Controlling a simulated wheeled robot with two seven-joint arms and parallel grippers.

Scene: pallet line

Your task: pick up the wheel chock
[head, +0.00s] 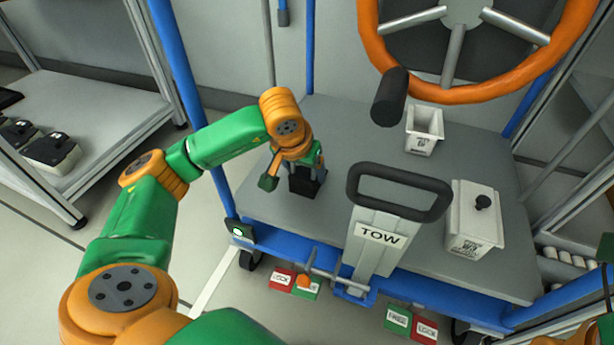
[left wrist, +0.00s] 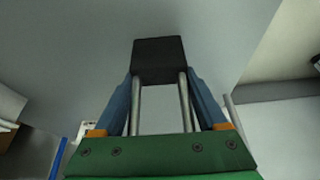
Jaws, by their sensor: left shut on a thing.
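The wheel chock (head: 304,185) is a small black block at the left part of the grey cart deck (head: 345,130) in the head view. My left gripper (head: 305,168) comes down over it from above and is shut on it. In the left wrist view the dark block (left wrist: 160,58) sits between the tips of the two blue fingers (left wrist: 160,85). I cannot tell whether its underside touches the deck. Part of my right arm shows at the lower right of the head view, but its gripper is out of view.
A tow handle (head: 378,238) rises at the cart's front. A white lidded box (head: 470,222) and an open white bin (head: 424,128) stand on the deck. A large orange wheel (head: 448,92) hangs above its back. Lock and free pedals (head: 283,279) line the front edge.

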